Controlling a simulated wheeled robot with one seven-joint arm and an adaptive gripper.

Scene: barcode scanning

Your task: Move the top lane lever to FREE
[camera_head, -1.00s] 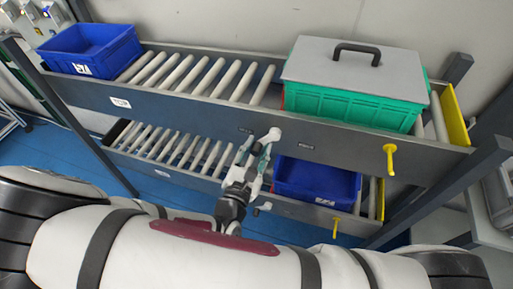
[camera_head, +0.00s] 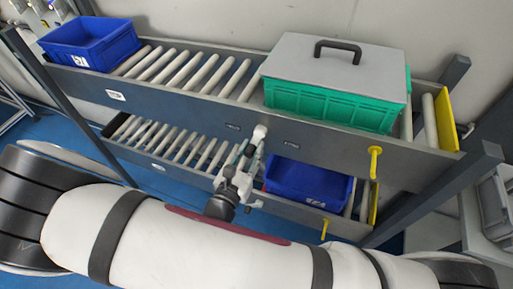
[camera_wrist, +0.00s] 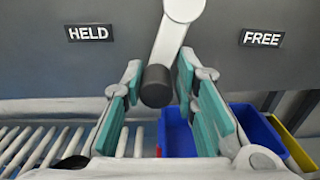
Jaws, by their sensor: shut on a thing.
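The top lane lever (camera_wrist: 170,45) is a pale arm with a dark knob (camera_wrist: 157,87). In the wrist view it hangs from a round pivot at the top, its knob tilted slightly toward the HELD label (camera_wrist: 87,33). The FREE label (camera_wrist: 262,38) is on the right of the same dark panel. My gripper (camera_wrist: 159,78) is shut on the lever, its teal-padded fingers on both sides of the knob. In the head view my gripper (camera_head: 248,155) is at the upper rail's front, just below the pivot (camera_head: 260,131). Finger contact is hard to make out.
A green crate (camera_head: 325,106) with a grey lid stands on the upper rollers. Blue bins stand at the upper left (camera_head: 92,45) and on the lower lane (camera_head: 305,182). A yellow handle (camera_head: 374,163) juts from the upper rail, right of my gripper.

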